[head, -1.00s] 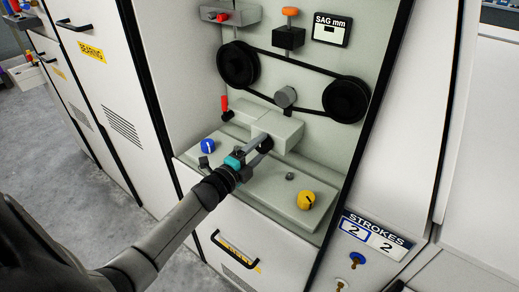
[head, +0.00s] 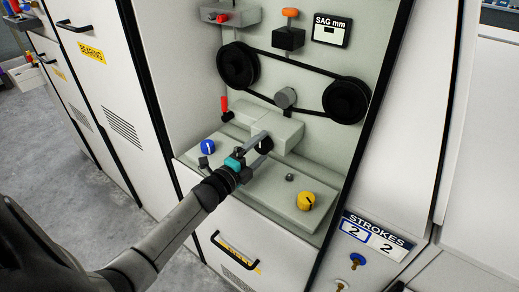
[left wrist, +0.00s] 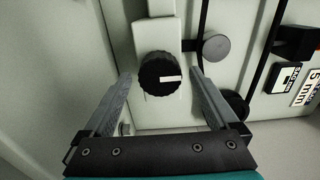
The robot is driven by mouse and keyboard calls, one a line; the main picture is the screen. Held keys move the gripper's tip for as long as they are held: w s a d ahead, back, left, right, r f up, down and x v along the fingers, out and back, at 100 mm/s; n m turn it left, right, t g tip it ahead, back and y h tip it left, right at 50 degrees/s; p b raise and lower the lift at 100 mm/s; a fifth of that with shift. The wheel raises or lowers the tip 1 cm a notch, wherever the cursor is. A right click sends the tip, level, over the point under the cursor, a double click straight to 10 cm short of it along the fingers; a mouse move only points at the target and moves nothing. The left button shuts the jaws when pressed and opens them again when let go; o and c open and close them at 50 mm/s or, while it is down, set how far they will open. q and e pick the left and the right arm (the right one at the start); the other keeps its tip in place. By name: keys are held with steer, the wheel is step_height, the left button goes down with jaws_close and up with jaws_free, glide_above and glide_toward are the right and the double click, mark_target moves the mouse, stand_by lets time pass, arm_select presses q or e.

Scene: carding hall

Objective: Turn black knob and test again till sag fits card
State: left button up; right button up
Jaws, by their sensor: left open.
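The black knob (head: 265,146) sits on the front of a grey block in the machine bay. In the left wrist view the round black knob (left wrist: 160,76) has a white pointer mark that lies nearly level, toward the right. My left gripper (head: 263,143) is open, with one finger on each side of the knob and gaps showing between fingers and knob. The SAG mm display (head: 330,31) shows a short dash-like mark. A card reading 5 mm (left wrist: 306,90) is at the right edge of the wrist view. My right gripper is not in view.
A black belt (head: 300,61) runs around two black pulleys above the block. A blue knob (head: 208,147) and a yellow knob (head: 306,200) sit on the ledge. An orange-topped plunger (head: 289,13) and a red-handled lever (head: 225,104) are above. The STROKES panel (head: 377,230) reads 2 and 2.

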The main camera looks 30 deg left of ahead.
arm_select(q)
steer(key=shift+s, duration=0.1)
steer(key=s+a, duration=0.1)
steer(key=s, duration=1.4)
steer(key=shift+p, duration=0.4)
steer(key=shift+n+y, duration=0.3)
